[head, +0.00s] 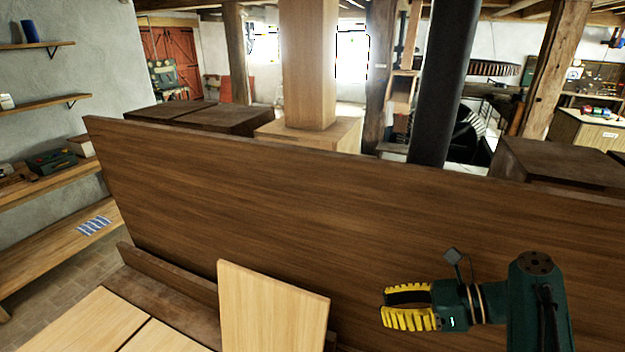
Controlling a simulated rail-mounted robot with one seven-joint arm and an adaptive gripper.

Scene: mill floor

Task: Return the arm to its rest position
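My gripper (386,304) is at the lower right of the head view, with yellow ribbed fingers on a dark green arm that reaches in from the right. The fingers point left and their tips look apart, with a dark gap between them. I see nothing held there. The gripper is in front of the large upright brown wooden panel (270,190); the distance between them is hard to judge.
A pale board (272,308) stands tilted left of my gripper. Pale flat boards (90,322) lie at the lower left. A bench (50,245) with a blue striped cloth (94,226) runs along the left wall. A dark post (445,80) rises behind the panel.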

